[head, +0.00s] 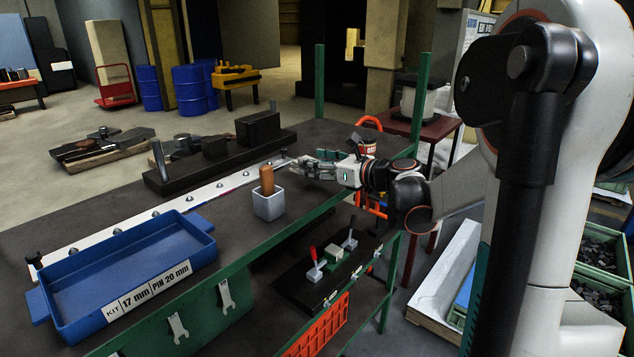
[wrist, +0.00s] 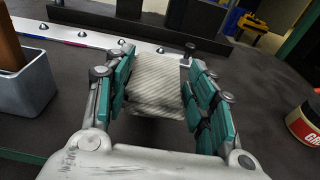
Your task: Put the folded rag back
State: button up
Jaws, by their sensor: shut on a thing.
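My gripper (head: 312,164) reaches in from the right over the dark workbench (head: 330,135), near its far right part. In the wrist view its teal-padded fingers (wrist: 158,58) are shut on the folded rag (wrist: 156,88), a pale cloth with fine grey stripes. The rag lies between the two fingers, with dark shadow below its near edge. I cannot tell whether it touches the bench top. In the head view the fingers mostly hide the rag.
A grey square cup (head: 269,205) with a brown handle in it stands left of my gripper. A red-labelled tin (wrist: 306,125) is close on the right. A white studded strip (head: 155,213) runs behind. A blue tray (head: 190,218) sits at the bench's left.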

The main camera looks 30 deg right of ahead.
aim_at(317, 189)
notch_tip(317, 189, down, 4)
jog(key=shift+f+b, duration=0.2)
jog(key=shift+b, duration=0.45)
jog(key=shift+r, duration=0.1)
jog(key=o, duration=0.9)
jog(key=shift+o, duration=0.2)
